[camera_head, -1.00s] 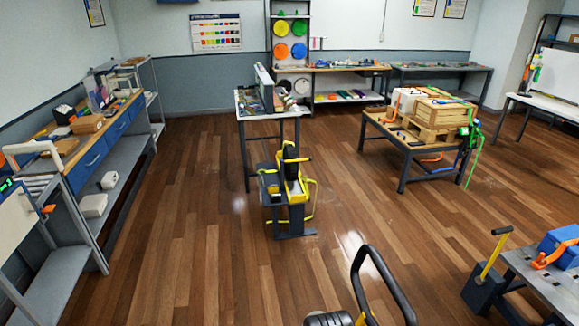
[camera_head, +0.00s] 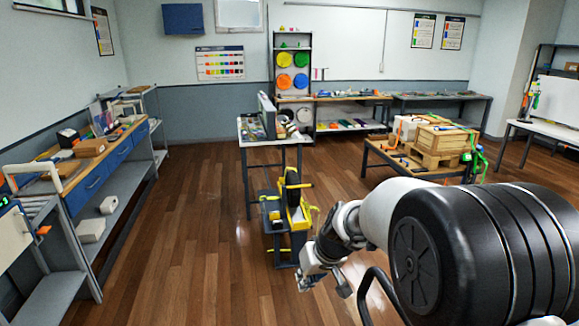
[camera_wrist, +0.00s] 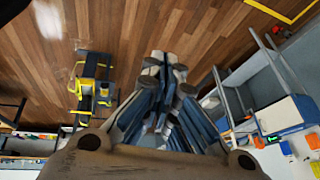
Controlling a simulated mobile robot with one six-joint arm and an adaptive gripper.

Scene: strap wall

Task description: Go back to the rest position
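My gripper (camera_wrist: 166,72) shows in the wrist view with its fingers drawn together at the tips and nothing visible between them. In the head view my gripper (camera_head: 324,279) hangs at the end of my arm, low and right of centre, over the floor. The arm reaches in from the right, with a large black joint close to the camera and a white link. The gripper is in front of and to the right of a yellow and dark stand (camera_head: 290,215), with no contact visible. The rest position itself is not marked in view.
A white-topped table (camera_head: 252,138) stands behind the stand. A low table (camera_head: 385,156) with wooden crates (camera_head: 442,140) is partly behind my arm. A workbench with blue drawers (camera_head: 95,183) runs along the left. Open wooden floor (camera_head: 200,240) lies between bench and stand.

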